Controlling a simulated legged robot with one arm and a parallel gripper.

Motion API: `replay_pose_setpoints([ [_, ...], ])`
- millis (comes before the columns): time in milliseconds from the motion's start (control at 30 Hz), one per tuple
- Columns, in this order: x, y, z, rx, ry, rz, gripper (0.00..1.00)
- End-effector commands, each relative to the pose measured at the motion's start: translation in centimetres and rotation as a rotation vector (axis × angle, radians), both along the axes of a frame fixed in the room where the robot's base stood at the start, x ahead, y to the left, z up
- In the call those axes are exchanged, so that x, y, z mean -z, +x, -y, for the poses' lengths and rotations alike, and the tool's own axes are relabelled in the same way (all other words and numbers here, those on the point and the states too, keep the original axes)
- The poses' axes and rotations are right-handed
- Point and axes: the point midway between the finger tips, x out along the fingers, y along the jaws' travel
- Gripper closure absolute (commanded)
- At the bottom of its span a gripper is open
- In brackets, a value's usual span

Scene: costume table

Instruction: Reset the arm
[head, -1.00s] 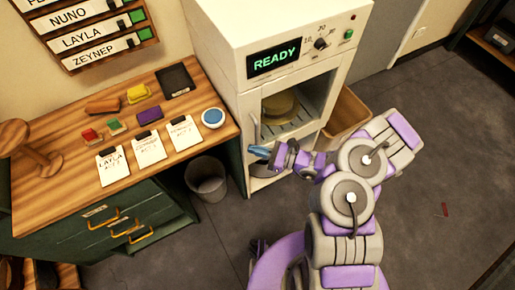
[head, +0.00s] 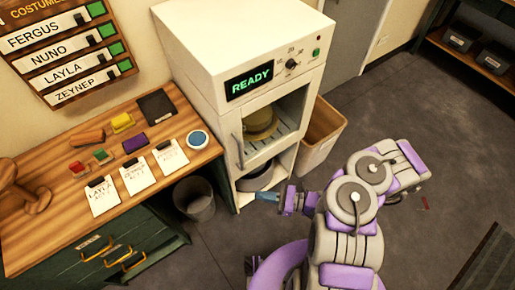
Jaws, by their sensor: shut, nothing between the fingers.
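My arm is folded in the lower middle of the head view. My gripper (head: 266,196) has blue fingers and points left, in front of the lower part of the white cabinet machine (head: 215,62). The fingers are closed with nothing between them. The gripper is apart from the wooden table and from the things on it.
The machine reads READY, and a yellowish hat-like thing (head: 259,122) sits in its open bay. A dark bin (head: 194,199) stands by the wooden table (head: 60,228), which bears cards and coloured blocks. A tan bin (head: 322,135) stands right of the machine. Floor at right is mostly clear.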

Motion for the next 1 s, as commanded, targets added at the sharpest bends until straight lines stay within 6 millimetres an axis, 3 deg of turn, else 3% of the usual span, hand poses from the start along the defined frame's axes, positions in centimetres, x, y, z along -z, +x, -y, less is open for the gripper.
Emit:
replay_pose_setpoints([
  [233,-0.3,0.1,-0.1,-0.009,0.001,0.009,1.00],
  [333,-1.7,0.5,-0.6,-0.045,0.002,0.050,1.00],
  [667,-10.8,0.5,-3.6,-0.319,-0.011,0.302,1.00],
  [1000,-18.2,-2.7,-4.7,-0.627,-0.100,0.543,1.00],
])
